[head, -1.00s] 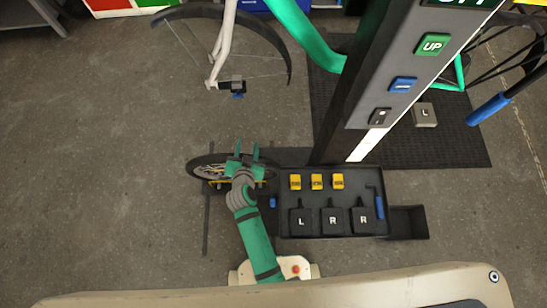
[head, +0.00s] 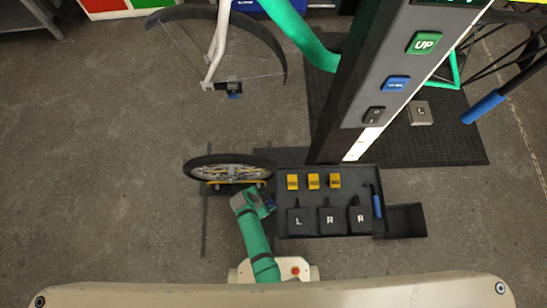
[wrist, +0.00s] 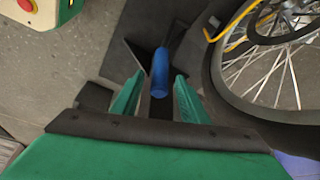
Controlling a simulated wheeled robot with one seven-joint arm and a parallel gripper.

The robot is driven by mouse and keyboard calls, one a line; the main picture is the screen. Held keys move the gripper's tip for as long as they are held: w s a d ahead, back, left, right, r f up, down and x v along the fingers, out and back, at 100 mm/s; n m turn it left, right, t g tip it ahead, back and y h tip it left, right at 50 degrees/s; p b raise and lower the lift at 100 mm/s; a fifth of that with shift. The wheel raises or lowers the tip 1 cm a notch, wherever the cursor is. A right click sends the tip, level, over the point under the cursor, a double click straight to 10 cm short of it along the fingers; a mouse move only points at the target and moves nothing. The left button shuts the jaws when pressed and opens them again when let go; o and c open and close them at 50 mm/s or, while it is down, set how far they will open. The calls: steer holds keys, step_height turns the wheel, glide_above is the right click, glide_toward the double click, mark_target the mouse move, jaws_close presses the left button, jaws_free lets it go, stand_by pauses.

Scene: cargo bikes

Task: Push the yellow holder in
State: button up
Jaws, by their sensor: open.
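The yellow holder (head: 238,182) is a thin yellow bar along the near side of a spoked wheel lying low beside the black tray. In the wrist view it shows as a bent yellow bar (wrist: 237,20) at the upper right, next to the spokes. My gripper (head: 266,204) is near the tray's left edge, to the lower right of the holder and apart from it. In the wrist view my green fingers (wrist: 158,92) are spread, with a blue cylindrical handle (wrist: 160,70) showing between them. I cannot tell whether they touch the handle.
The black tray (head: 282,224) holds several yellow blocks, black lettered blocks and a blue-handled tool. A tall dark post (head: 345,110) with buttons stands behind it. An empty black bin (head: 405,218) is at right. Floor left of the wheel (head: 215,160) is clear.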

steer(key=x, duration=0.6)
steer(key=shift+f, duration=0.4)
steer(key=shift+w+d, duration=0.1)
steer(key=shift+c, duration=0.6)
jaws_close()
steer(key=shift+w, duration=0.1)
